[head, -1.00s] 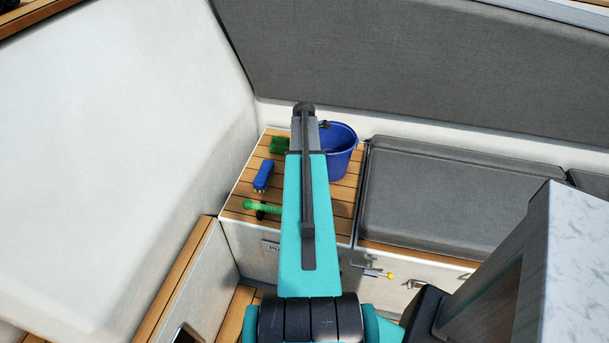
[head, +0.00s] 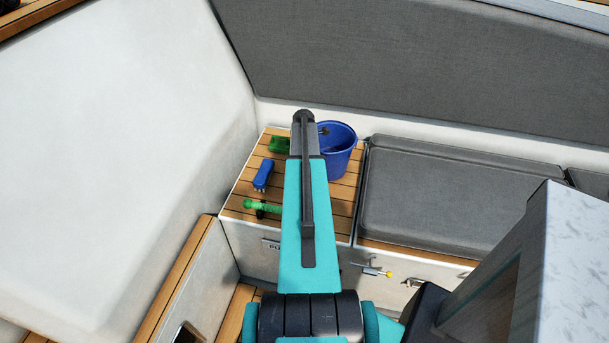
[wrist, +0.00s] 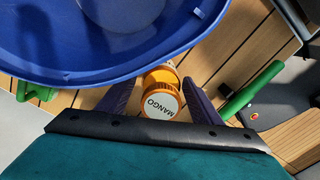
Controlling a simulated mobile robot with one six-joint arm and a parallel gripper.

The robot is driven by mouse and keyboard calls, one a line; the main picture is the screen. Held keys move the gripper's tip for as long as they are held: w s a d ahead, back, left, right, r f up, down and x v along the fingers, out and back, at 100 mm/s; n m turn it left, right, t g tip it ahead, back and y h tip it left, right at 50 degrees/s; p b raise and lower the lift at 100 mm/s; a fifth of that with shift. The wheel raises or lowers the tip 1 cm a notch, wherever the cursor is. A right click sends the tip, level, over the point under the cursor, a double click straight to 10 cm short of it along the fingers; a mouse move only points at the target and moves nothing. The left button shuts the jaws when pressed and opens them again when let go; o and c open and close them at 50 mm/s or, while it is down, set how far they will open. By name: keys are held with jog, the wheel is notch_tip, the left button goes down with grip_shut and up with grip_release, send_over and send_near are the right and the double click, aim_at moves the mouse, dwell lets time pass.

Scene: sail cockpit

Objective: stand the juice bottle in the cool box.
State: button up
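The juice bottle (wrist: 161,98) shows in the wrist view from above, with an orange body and a round pale label reading MANGO on its cap. It stands between the two fingers of my gripper (wrist: 160,100). The fingers are spread, with a gap to the bottle on each side, so my gripper is open and empty. In the head view my arm hides the bottle and the fingers. I cannot make out a cool box in either view.
A blue bucket (head: 336,150) stands close beside the bottle and also fills the top left of the wrist view (wrist: 100,62). On the slatted wooden top (head: 240,190) lie a blue brush (head: 264,176), a green-handled tool (head: 262,206) and a green item (head: 279,146). A grey cushion (head: 430,195) lies right.

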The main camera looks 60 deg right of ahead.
jog(key=c, duration=1.2)
jog(key=shift+r+b, duration=0.9)
jog(key=shift+r, duration=4.1)
